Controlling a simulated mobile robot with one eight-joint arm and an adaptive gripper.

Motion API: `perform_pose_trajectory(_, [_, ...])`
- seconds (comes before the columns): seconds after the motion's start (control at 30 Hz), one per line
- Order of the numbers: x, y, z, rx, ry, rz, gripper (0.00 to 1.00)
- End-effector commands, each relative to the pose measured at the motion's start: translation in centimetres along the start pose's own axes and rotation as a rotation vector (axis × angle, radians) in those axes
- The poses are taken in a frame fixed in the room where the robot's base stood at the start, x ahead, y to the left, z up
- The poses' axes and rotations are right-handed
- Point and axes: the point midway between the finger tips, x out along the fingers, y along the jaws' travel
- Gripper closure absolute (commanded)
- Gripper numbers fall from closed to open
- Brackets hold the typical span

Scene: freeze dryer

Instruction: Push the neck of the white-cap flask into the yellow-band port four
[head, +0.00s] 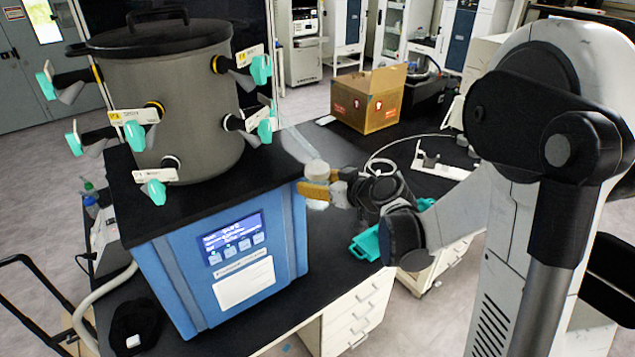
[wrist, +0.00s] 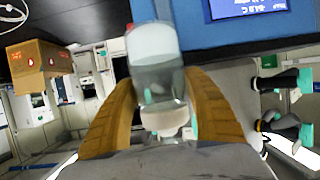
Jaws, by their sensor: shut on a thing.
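My gripper (head: 322,190) has orange-brown fingers and is shut on a clear flask, right of the freeze dryer's blue front. The flask's whitish cap (head: 317,168) shows above the fingers. In the wrist view the flask (wrist: 152,50) stands between both fingers, its pale end (wrist: 165,118) low in the picture. The grey drum (head: 185,95) carries several ports with teal valves. The label numbers are too small to read. The flask is apart from every port.
The blue dryer cabinet (head: 205,262) has a lit screen (head: 234,238) and stands on a dark bench. A cardboard box (head: 368,98) and a teal item (head: 366,244) lie to the right. Valves and labels stick out around the drum. A black lid covers it.

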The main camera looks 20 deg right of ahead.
Motion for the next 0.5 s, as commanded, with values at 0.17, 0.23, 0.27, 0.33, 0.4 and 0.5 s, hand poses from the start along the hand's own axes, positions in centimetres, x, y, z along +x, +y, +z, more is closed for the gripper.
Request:
perform_pose_trajectory(0.17, [0.3,-0.4,-1.2,0.0,0.0,-0.002,0.83])
perform_pose_trajectory(0.23, [0.5,-0.6,-1.7,0.0,0.0,-0.002,0.83])
perform_pose_trajectory(0.27, [0.6,-0.7,-1.9,0.0,0.0,-0.002,0.83])
perform_pose_trajectory(0.33, [0.8,-0.9,-2.5,0.0,0.001,-0.001,0.83])
perform_pose_trajectory(0.4, [1.0,-1.1,-3.0,0.0,0.0,-0.002,0.83])
perform_pose_trajectory(0.5, [1.4,-1.4,-3.7,0.0,0.0,-0.001,0.83])
